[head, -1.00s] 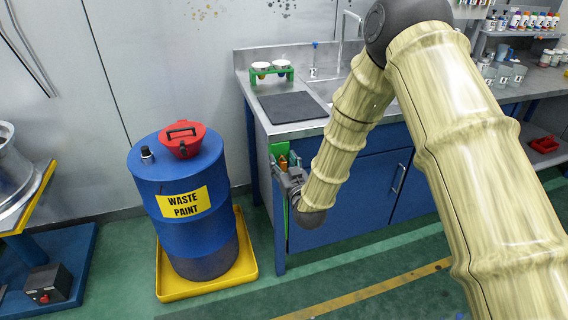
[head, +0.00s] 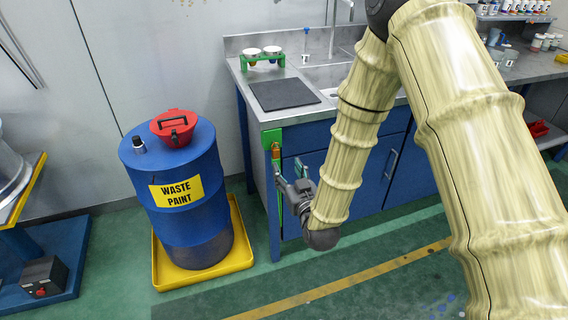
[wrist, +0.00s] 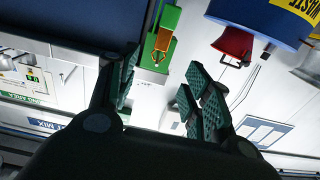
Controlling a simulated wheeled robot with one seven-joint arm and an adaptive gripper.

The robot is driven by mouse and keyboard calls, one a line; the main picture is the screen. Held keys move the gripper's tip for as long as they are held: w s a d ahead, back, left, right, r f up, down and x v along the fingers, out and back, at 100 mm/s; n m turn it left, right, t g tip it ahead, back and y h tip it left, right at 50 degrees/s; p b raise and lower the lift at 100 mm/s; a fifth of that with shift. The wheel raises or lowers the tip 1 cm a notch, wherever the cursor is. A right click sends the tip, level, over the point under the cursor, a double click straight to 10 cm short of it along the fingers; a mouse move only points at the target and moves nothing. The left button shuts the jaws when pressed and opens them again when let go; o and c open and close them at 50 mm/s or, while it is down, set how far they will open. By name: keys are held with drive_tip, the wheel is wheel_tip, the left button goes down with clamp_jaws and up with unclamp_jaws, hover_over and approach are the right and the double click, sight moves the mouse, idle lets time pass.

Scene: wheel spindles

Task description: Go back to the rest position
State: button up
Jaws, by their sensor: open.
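My gripper (head: 289,180) hangs low in front of the blue cabinet under the sink bench, near its left front corner. In the wrist view my gripper (wrist: 158,95) has its two green-padded fingers spread wide with nothing between them. A green holder (head: 271,138) with an orange-brown piece in it is fixed at the bench's left front corner, just beyond the fingers. The holder also shows in the wrist view (wrist: 152,59), past the fingertips and apart from them. My arm hides part of the bench and cabinet.
A blue waste paint drum (head: 180,225) with a red funnel (head: 172,127) stands left of the bench in a yellow tray (head: 245,258). The bench carries a dark mat (head: 283,95) and a green cup rack (head: 262,60). Green floor in front is clear.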

drive_tip(key=s+d+f+m+g+h+p, duration=0.25)
drive_tip(key=s+d+f+g+p, duration=0.5)
drive_tip(key=s+f, duration=0.95)
drive_tip(key=s+d+f+g+h+p, duration=0.1)
drive_tip(key=s+d+f+g, duration=0.1)
drive_tip(key=s, duration=0.6)
drive_tip(key=s+d+f+m+g+h+p, duration=0.1)
drive_tip(key=s+d+g, duration=0.3)
drive_tip(key=s, duration=0.5)
drive_tip(key=s+d+f+g+h+p, duration=0.1)
drive_tip(key=s+d+f+g, duration=0.1)
drive_tip(key=s+d, duration=0.4)
drive_tip(key=s+g, duration=0.1)
drive_tip(key=s, duration=0.1)
drive_tip(key=shift+s+d+f+g, duration=0.15)
drive_tip(key=shift+s+f+g, duration=0.15)
drive_tip(key=shift+s+g, duration=0.1)
drive_tip(key=shift+m, duration=0.25)
idle(1.9)
